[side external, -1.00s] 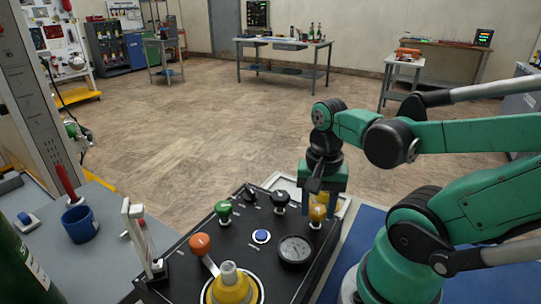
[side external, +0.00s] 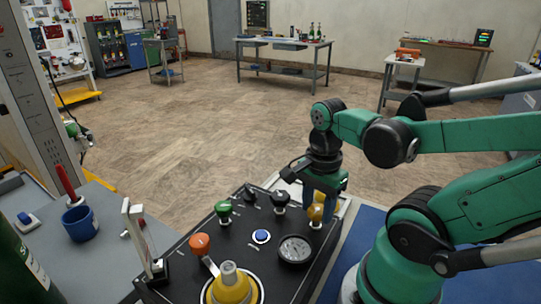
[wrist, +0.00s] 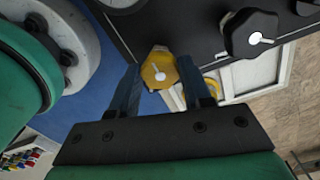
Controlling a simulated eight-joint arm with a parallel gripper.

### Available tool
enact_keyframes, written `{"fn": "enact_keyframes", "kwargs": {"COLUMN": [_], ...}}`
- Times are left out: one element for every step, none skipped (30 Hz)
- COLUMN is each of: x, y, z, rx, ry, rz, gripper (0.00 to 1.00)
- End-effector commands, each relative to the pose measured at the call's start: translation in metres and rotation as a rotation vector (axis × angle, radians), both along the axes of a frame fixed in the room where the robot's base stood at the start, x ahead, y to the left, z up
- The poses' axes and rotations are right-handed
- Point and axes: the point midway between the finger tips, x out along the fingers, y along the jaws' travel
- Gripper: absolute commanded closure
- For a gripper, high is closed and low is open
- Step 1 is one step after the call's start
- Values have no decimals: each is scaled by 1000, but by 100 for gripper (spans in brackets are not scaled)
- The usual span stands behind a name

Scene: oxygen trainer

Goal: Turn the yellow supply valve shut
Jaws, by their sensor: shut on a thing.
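The yellow supply valve (side external: 316,213) is a small yellow knob at the right edge of the black panel. In the wrist view the yellow knob (wrist: 159,70) has a white mark on its top and sits between the two fingertips. My gripper (side external: 321,203) reaches down onto it from above, and its fingers partly hide the knob in the side view. In the wrist view my gripper (wrist: 160,80) has a finger on each side of the knob and is shut on it.
A blue cup (side external: 80,223) stands on the grey bench at left.

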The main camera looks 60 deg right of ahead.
Motion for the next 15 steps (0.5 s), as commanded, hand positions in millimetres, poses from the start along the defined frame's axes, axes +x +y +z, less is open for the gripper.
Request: {"fn": "enact_keyframes", "kwargs": {"x": [0,0,0,0,0,0,0,0,0,0,0,0,0,0,0], "y": [1,1,1,1,1,1,1,1,1,1,1,1,1,1,1], "z": [0,0,0,0,0,0,0,0,0,0,0,0,0,0,0], "rx": [3,3,3,3,3,3,3,3,3,3,3,3,3,3,3], "ry": [1,1,1,1,1,1,1,1,1,1,1,1,1,1,1], "rz": [-5,-7,-8,-9,-10,-10,-11,-11,-10,-10,-10,-10,-10,-10,-10], "gripper": [100,100,100,100,100,100,100,100,100,100,100,100,100,51,40]}}
